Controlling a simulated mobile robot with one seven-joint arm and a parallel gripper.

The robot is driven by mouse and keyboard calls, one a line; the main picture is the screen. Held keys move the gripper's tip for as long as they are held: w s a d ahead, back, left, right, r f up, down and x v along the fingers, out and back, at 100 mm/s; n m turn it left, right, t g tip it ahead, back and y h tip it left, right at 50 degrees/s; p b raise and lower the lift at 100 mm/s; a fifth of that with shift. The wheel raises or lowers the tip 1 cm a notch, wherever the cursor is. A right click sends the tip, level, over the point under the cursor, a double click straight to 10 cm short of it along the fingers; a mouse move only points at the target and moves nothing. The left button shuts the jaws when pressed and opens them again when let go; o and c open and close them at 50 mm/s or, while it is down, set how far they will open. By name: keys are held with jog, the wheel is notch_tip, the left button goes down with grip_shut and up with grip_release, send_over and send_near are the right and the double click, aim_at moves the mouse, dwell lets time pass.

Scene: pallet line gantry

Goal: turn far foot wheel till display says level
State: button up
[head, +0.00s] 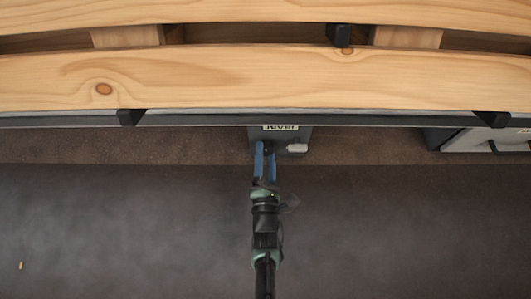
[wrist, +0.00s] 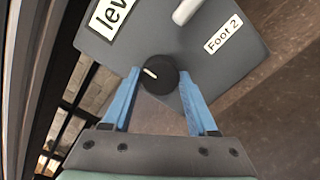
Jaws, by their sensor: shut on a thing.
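A grey box (head: 303,133) sits under the edge of the pallet line in the head view. Its white display (head: 281,127) reads "level", partly covered at the top by the edge above. In the wrist view the display (wrist: 112,16) is cut off and shows "lev". The box also carries a label (wrist: 223,34) reading "Foot 2". A round black wheel (wrist: 158,74) with a white pointer mark, tilted toward the upper left, is on the box face. My gripper (wrist: 160,78) is shut on this wheel, one blue finger on each side. In the head view my gripper (head: 265,150) reaches the box from below.
A white handle (wrist: 187,10) sticks out of the box beside the wheel. Wooden boards (head: 230,78) and a dark rail (head: 380,119) lie above the box. Another grey unit (head: 470,139) is at the right. The dark floor (head: 130,225) is largely clear.

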jog(key=shift+s+d, duration=0.1)
dwell(0.4)
jog(key=o, duration=1.4)
jog(key=s+p, duration=0.4)
jog(key=s, duration=0.9)
jog(key=shift+p, duration=0.3)
jog(key=shift+w, duration=0.1)
